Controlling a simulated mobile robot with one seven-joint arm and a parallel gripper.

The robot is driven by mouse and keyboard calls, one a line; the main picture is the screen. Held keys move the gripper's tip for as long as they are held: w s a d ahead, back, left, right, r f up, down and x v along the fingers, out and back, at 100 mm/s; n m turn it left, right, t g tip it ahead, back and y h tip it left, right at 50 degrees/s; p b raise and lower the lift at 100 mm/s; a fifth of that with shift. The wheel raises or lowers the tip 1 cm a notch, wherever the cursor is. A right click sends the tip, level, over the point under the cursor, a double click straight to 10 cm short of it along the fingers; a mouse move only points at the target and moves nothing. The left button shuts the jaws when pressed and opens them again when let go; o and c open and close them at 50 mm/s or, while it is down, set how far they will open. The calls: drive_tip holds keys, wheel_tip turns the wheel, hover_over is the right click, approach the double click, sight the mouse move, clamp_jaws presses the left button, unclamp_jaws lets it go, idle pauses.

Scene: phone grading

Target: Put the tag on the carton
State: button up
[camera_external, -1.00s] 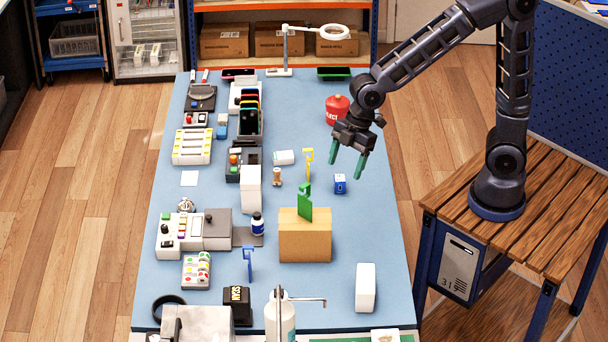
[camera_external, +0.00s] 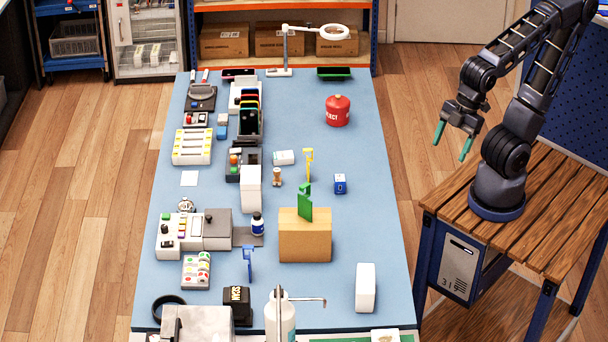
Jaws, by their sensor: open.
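A green tag (camera_external: 305,204) stands upright on top of the brown carton (camera_external: 305,243), in the middle right of the blue table. A yellow tag (camera_external: 308,163) stands on the table behind the carton. A blue tag (camera_external: 248,263) stands on the table in front and to the left of the carton. My gripper (camera_external: 453,146) is open and empty, with its teal fingers apart. It is off the table's right edge, up and to the right of the carton, and touches none of these things.
Devices and phones crowd the left half. The blue table (camera_external: 375,220) is clear along its right edge.

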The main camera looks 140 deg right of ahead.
drive_tip(key=s+a+y, duration=0.1)
drive_tip(key=s+a, duration=0.1)
drive_tip(key=s, duration=0.5)
drive_tip(key=shift+s+a+f+t, duration=0.15)
drive_tip(key=shift+s+a+t, duration=0.15)
drive_tip(key=shift+a, duration=0.05)
